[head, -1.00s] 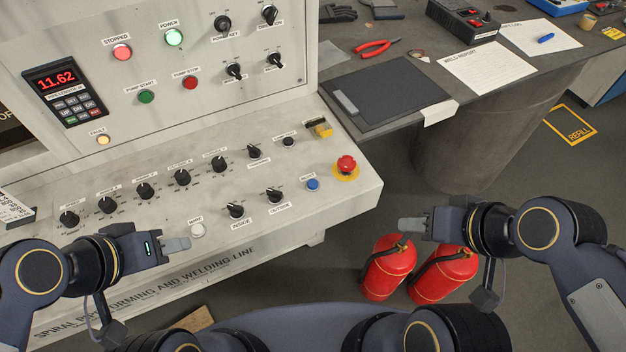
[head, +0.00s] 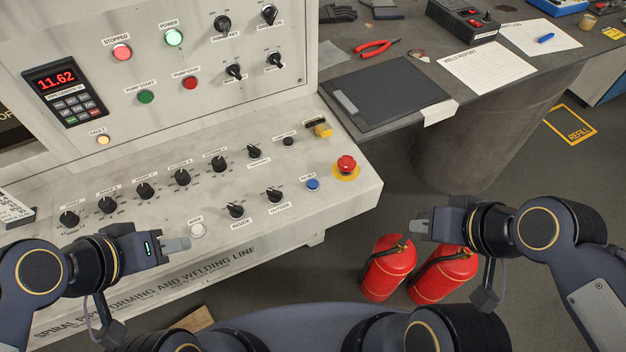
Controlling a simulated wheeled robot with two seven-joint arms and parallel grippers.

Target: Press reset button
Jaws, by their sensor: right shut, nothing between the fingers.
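A small blue button (head: 313,184) with a short label above it sits on the sloped console near its right end; the label is too blurred to read surely. My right gripper (head: 416,228) is shut and empty, in the air to the right of the console and over the fire extinguishers, clear of the button. My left gripper (head: 176,244) hangs near the console's front edge, left of and nearer than the white button (head: 198,230). Its fingers show side-on, so their opening cannot be told.
A red emergency-stop knob (head: 346,165) on a yellow base stands right of the blue button. Black knobs (head: 235,210) lie to its left. Two red extinguishers (head: 388,268) stand on the floor below my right gripper. A grey table (head: 440,85) is behind.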

